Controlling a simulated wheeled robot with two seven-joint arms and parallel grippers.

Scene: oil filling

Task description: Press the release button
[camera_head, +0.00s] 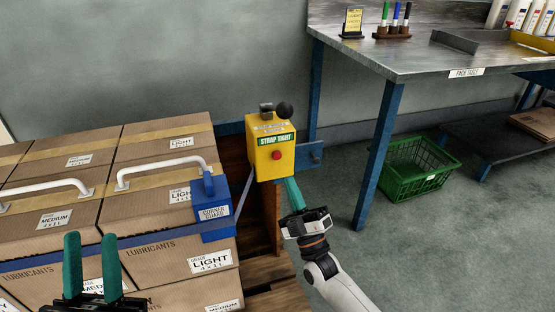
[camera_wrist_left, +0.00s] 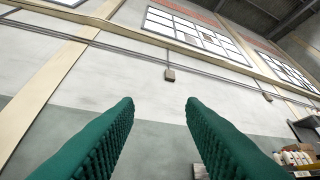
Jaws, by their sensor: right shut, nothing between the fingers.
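A yellow strap box (camera_head: 268,160) labelled "STRAP TIGHT" stands at the right end of the stacked cartons. A red round button (camera_head: 277,155) is on its front face. A black knob (camera_head: 285,109) tops the box. My right gripper (camera_head: 293,184) is shut and empty, with its green fingertips just below the box's lower edge, beneath the button. Whether the tips touch the box I cannot tell. My left gripper (camera_head: 90,262) is open and empty in front of the cartons at lower left. In the left wrist view its green fingers (camera_wrist_left: 160,105) are spread apart, facing the wall.
Cartons (camera_head: 155,150) with white handles are stacked on a wooden pallet (camera_head: 275,295), with a blue strap and a blue corner guard (camera_head: 212,212). A pack table (camera_head: 430,60) stands at the right. A green crate (camera_head: 418,170) sits on the floor beneath it.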

